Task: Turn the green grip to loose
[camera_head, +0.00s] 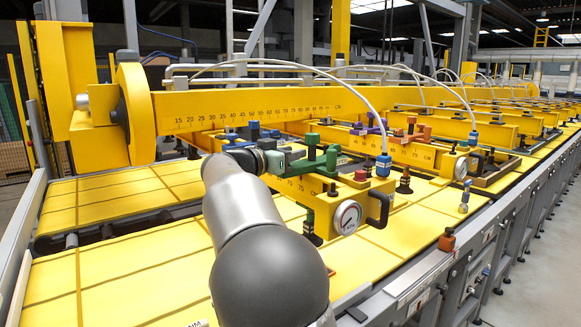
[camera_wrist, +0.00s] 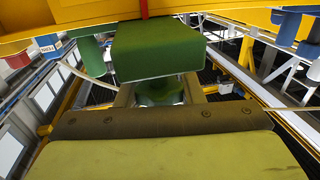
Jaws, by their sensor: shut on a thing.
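The green grip (camera_head: 322,162) stands on the yellow lifter beam, near its front end. My gripper (camera_head: 296,158) reaches it from the left and is shut on it; the exact contact is small and partly hidden in the head view. In the wrist view a dark green block (camera_wrist: 157,50) is in the upper middle, under a yellow beam. A wide olive-green pad with a dark, screwed edge fills the bottom of that view. A darker green piece shows between them. I cannot read the grip's setting.
A round pressure gauge (camera_head: 347,217) and a black handle (camera_head: 378,208) sit just right of the grip. A red knob (camera_head: 360,175) and a blue fitting (camera_head: 383,165) are close by. A long yellow scale beam (camera_head: 240,108) runs behind. Yellow panels lie below.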

